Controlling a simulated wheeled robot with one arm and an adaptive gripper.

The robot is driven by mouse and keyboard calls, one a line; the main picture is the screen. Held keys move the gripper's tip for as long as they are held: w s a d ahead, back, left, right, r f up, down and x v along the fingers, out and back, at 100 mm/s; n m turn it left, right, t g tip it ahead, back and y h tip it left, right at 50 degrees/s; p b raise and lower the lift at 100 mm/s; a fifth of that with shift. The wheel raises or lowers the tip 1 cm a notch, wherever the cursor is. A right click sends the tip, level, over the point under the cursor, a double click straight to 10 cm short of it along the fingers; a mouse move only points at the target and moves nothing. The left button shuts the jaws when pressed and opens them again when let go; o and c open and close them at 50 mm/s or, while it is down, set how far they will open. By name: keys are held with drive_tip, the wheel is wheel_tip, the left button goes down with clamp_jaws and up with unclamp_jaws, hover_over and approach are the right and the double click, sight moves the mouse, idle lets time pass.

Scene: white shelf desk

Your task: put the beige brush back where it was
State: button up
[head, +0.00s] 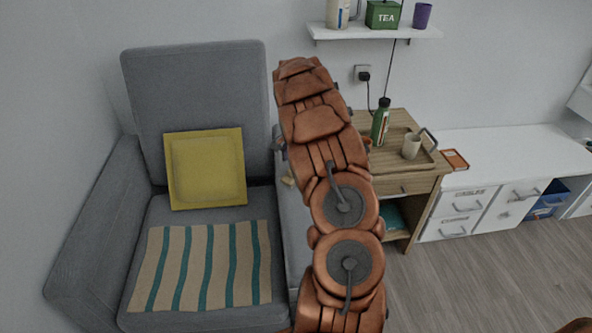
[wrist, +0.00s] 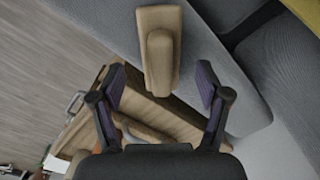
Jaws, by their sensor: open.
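The beige brush (wrist: 158,22) shows in the wrist view as a flat block with a raised rounded grip on top. It appears to rest on the grey sofa armrest (wrist: 208,55). My gripper (wrist: 160,78) is open, with one dark finger on each side of the brush's near end and a gap on both sides. In the head view only a small beige piece of the brush (head: 288,181) shows beside my arm, which hides the rest and most of the gripper.
A wooden cabinet (head: 420,181) beside the armrest carries a green bottle (head: 381,122) and a pale cup (head: 411,146). The sofa holds a yellow cushion (head: 205,168) and a striped cloth (head: 205,265). A wall shelf (head: 375,32) hangs above.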

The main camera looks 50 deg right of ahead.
wheel_tip(320, 180, up, 7)
drive_tip(key=shift+f, duration=0.15)
drive_tip(key=s+a+r+n, duration=0.2)
drive_tip(key=s+a+r, duration=0.1)
drive_tip(key=a, duration=0.5)
drive_tip(key=s+a+r+n+g, duration=0.1)
drive_tip(key=s+a+r+n, duration=0.15)
drive_tip(key=a, duration=0.55)
drive_tip(key=s+a+r+n, duration=0.2)
drive_tip(key=s+a+r, duration=0.15)
drive_tip(key=a, duration=0.45)
drive_tip(key=s+a+f+n+g, duration=0.1)
drive_tip(key=s+a+n, duration=0.4)
drive_tip(key=s+a, duration=0.4)
drive_tip(key=s+a+f+n+g, duration=0.1)
drive_tip(key=s+a+n, duration=0.4)
drive_tip(key=s+a, duration=0.4)
drive_tip(key=s, duration=0.5)
drive_tip(key=shift+s+f, duration=0.15)
drive_tip(key=shift+f, duration=0.25)
drive_tip(key=shift+d+n, duration=0.1)
drive_tip(key=shift+n, duration=0.15)
wheel_tip(320, 180, up, 18)
drive_tip(key=t+p, duration=0.1)
drive_tip(key=p, duration=1.5)
drive_tip(key=shift+w+p, duration=0.3)
drive_tip(key=shift+w, duration=0.15)
